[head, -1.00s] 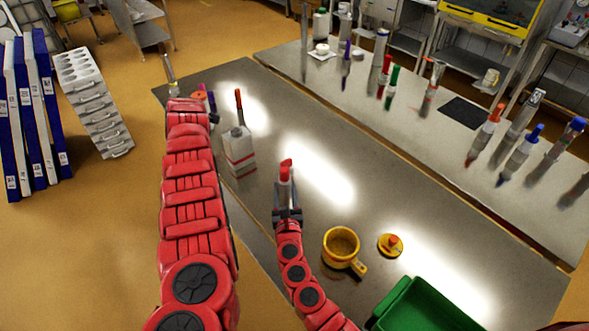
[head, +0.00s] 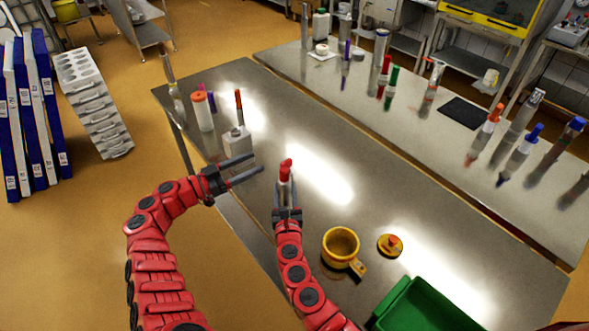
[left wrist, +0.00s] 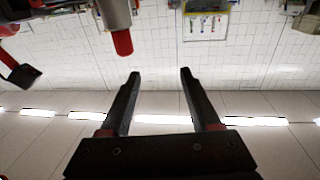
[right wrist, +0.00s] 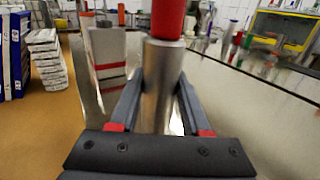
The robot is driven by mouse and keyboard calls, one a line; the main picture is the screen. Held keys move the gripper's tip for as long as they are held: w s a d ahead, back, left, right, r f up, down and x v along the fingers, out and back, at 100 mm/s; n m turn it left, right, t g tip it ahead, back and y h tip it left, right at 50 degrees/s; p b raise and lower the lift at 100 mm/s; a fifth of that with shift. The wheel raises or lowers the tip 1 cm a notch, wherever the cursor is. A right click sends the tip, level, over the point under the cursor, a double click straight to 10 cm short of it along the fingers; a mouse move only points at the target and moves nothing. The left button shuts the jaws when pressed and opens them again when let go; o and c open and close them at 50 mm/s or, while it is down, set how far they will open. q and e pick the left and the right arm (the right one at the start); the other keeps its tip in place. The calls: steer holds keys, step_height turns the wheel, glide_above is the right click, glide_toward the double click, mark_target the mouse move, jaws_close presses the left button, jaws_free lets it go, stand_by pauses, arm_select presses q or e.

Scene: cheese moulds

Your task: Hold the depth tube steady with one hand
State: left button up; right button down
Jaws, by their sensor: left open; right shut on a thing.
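The depth tube (head: 284,184) is a steel cylinder with a red top, upright over the near part of the table. My right gripper (head: 287,212) is shut on its lower part. In the right wrist view the tube (right wrist: 158,88) stands between the two fingers, its red top cut off by the frame's upper edge. My left gripper (head: 258,163) is open and empty, to the left of the tube, with its fingers pointing towards it and apart from it. In the left wrist view nothing is between the left fingers (left wrist: 160,74); the red end (left wrist: 122,42) shows beyond them, upper left.
A white box-shaped bottle (head: 236,142) stands just beyond my left gripper. A white cylinder with an orange cap (head: 203,112) stands farther back. A yellow cup (head: 341,244), a yellow lid (head: 390,245) and a green crate (head: 404,290) are at right. Mid-table is clear.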

mark_target(284, 174)
arm_select(q)
steer(key=s+d+f+m+g, duration=0.2)
steer(key=s+f+g, duration=0.1)
steer(key=s, duration=0.1)
steer(key=x, duration=1.1)
steer(key=shift+w+r+h, duration=0.2)
steer(key=shift+r+h, duration=0.1)
steer(key=shift+r, duration=0.2)
jaws_close()
stand_by(0.5)
